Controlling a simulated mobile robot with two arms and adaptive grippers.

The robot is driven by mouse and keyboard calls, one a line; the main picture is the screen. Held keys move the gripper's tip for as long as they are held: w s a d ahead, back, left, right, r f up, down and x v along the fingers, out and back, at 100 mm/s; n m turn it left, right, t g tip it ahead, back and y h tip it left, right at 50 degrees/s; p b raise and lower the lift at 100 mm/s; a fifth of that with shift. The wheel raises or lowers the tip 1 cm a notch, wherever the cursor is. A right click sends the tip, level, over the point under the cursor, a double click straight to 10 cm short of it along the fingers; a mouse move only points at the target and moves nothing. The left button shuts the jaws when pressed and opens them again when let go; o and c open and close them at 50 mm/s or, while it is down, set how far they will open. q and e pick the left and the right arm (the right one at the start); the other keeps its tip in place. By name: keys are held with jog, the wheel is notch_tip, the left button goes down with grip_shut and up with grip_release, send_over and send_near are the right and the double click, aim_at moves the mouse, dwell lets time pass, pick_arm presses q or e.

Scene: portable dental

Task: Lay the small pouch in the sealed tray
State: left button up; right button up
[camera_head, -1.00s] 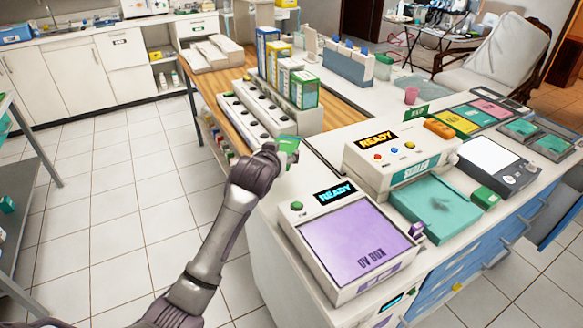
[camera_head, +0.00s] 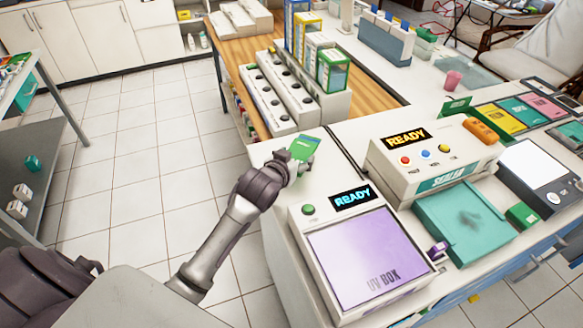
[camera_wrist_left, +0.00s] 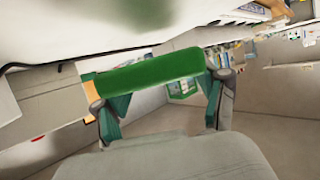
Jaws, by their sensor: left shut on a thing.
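My left gripper (camera_head: 294,168) is shut on a small green pouch (camera_head: 304,147) and holds it over the white counter, behind the UV box. In the left wrist view the pouch shows as a green band (camera_wrist_left: 150,72) across the fingers (camera_wrist_left: 160,100). A teal tray (camera_head: 462,222) lies in front of the sealer (camera_head: 430,158), to the right of the gripper; a faint dark mark shows on it. I cannot tell from its look whether this is the sealed tray. My right gripper is not in view.
The UV box (camera_head: 365,250) stands between the gripper and the counter's front. A small green block (camera_head: 522,215) sits right of the teal tray. Yellow, teal and pink panels (camera_head: 520,112) lie at the back right. Boxes (camera_head: 333,70) stand on a rack behind the gripper.

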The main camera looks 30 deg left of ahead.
pick_arm(q)
jog(key=shift+s+a+f, duration=0.35)
jog(key=shift+s+f, duration=0.05)
jog(key=shift+s, duration=0.15)
notch_tip(320, 180, down, 3)
jog(key=shift+f, duration=0.45)
jog(key=o, duration=1)
jog(key=shift+f, duration=0.1)
jog(key=shift+o, duration=0.8)
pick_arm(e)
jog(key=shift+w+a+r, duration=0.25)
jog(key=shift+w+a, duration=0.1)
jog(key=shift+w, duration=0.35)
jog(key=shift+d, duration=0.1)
